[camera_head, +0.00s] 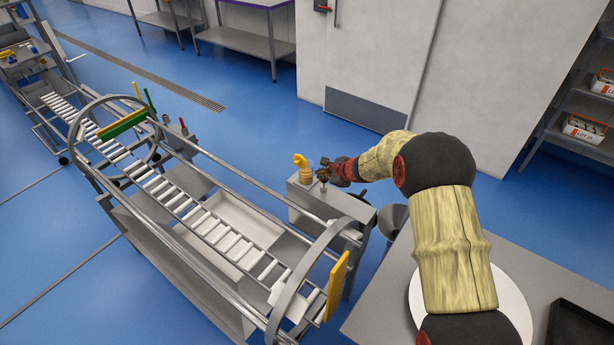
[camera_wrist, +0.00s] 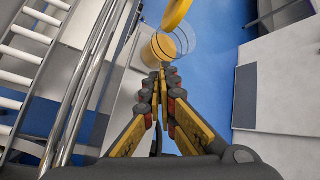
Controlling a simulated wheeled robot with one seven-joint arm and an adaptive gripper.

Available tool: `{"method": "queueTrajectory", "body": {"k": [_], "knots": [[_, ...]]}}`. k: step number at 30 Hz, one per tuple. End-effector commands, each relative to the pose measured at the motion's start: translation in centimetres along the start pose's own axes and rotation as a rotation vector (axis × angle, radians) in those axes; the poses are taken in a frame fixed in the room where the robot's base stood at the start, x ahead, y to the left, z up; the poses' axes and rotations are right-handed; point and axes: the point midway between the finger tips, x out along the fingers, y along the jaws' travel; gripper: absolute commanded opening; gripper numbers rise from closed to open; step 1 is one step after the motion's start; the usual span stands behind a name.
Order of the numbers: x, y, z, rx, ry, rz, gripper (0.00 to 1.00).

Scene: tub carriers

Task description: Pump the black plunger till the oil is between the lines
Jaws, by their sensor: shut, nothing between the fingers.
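A clear oil reservoir with a yellow cap (camera_wrist: 177,12) stands beyond my fingertips in the wrist view. Amber oil (camera_wrist: 158,48) fills its lower end, and thin dark rings circle the clear wall between the oil and the cap. In the head view the reservoir (camera_head: 304,171) stands on a grey cabinet (camera_head: 332,202). My gripper (camera_head: 324,173) is just right of the reservoir, over the cabinet top; its fingers (camera_wrist: 164,72) are shut together and empty. A small dark upright piece (camera_head: 323,186) shows under the fingers, perhaps the plunger; I cannot tell whether they touch it.
A roller conveyor with rails and a large metal hoop (camera_head: 312,275) runs left of the cabinet. A grey table with a white disc (camera_head: 511,301) and a black tray (camera_head: 577,325) is at the front right. Blue floor (camera_head: 262,120) lies open behind the cabinet.

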Motion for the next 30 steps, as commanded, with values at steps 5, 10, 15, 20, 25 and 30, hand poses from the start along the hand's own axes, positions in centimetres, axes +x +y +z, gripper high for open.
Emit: {"method": "queueTrajectory", "body": {"k": [5, 10, 15, 20, 25, 30], "knots": [[0.12, 0.17, -0.14, 0.0, 0.001, 0.002, 0.0], [0.25, 0.27, -0.24, 0.0, 0.001, 0.002, 0.0], [0.37, 0.37, -0.33, 0.0, 0.001, 0.002, 0.0], [0.49, 0.46, -0.41, 0.0, 0.001, 0.002, 0.0], [0.6, 0.55, -0.5, 0.0, 0.001, 0.002, 0.0], [0.72, 0.64, -0.6, 0.001, 0.001, 0.002, 0.0]]}}
